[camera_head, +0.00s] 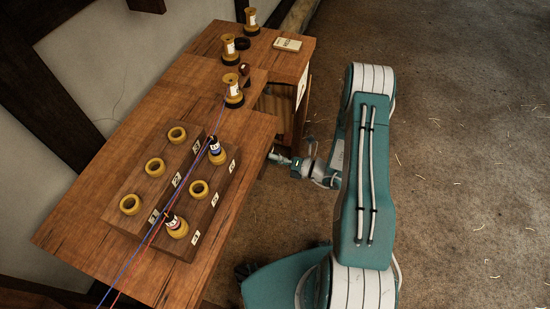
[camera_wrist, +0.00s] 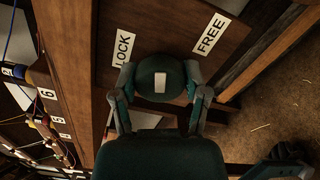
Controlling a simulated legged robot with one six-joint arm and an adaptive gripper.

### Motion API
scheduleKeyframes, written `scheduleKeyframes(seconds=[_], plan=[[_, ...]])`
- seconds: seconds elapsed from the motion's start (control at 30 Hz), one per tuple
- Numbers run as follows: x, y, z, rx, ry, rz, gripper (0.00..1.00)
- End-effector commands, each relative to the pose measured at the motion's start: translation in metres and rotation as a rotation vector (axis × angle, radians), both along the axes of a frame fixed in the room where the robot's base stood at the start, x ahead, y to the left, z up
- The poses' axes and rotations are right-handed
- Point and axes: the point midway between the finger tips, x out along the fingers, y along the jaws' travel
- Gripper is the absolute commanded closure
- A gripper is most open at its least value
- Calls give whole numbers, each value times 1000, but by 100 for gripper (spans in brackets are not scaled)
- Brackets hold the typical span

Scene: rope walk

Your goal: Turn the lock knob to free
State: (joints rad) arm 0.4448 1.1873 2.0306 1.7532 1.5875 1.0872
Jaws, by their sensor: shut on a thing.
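The lock knob (camera_wrist: 174,70) is a dark round knob with a white rectangular mark on its face, seen in the wrist view on a brown wooden panel. The LOCK label (camera_wrist: 123,47) is above and left of it, and the FREE label (camera_wrist: 210,33) is above and right. Which label the white mark points to is not clear. My gripper (camera_wrist: 160,84) has one finger on each side of the knob and is shut on it. In the head view, my gripper (camera_head: 281,159) reaches the bench's right side, and the knob is hidden there.
The wooden bench (camera_head: 75,225) carries a block (camera_head: 145,187) with several yellow rings and two bobbins. Yellow spools (camera_head: 234,92) stand towards the back, near a small pale card (camera_head: 287,44). Red and blue cords cross the bench. The floor (camera_head: 460,150) at right is open.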

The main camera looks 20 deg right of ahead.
Motion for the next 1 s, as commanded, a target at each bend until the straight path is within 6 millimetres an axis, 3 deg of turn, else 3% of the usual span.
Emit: scheduleKeyframes(seconds=[0.6,1.0], plan=[[0,-1,-3,318,452,-5,89],[-1,0,-3,431,609,-4,89]])
